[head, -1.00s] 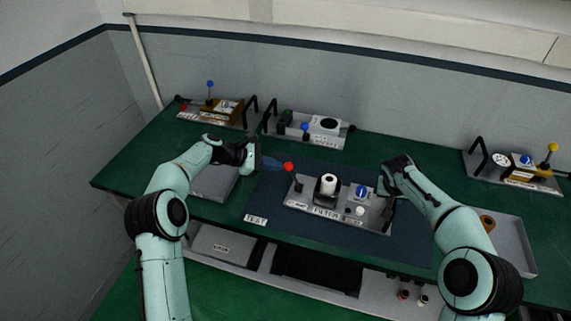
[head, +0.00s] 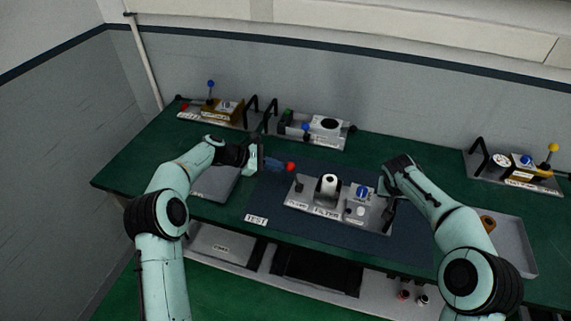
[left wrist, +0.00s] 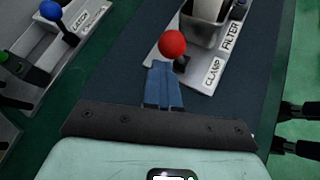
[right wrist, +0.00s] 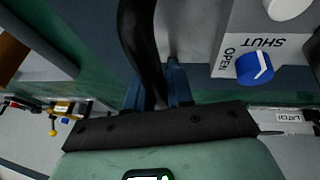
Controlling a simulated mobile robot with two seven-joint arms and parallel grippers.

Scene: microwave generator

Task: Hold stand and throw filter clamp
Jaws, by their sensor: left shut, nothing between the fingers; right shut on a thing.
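The grey stand (head: 312,208), labelled CLAMP and FILTER, lies on the dark mat. The clamp lever's red ball (head: 291,167) leans toward the left rear above the stand's left end; it also shows in the left wrist view (left wrist: 172,44). A white cylindrical filter (head: 329,183) stands upright in its dark holder. My left gripper (head: 279,165) is shut and empty, its tips right beside the red ball; I cannot tell whether they touch. My right gripper (head: 384,192) is shut on the stand's black handle (right wrist: 143,40) at its right end.
A blue knob (head: 362,191) marked OPEN and SHUT sits on the stand; it also shows in the right wrist view (right wrist: 254,67). Other fixtures stand at the back left (head: 325,138) and far right (head: 520,181). Grey trays lie at left (head: 214,184) and right (head: 518,240).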

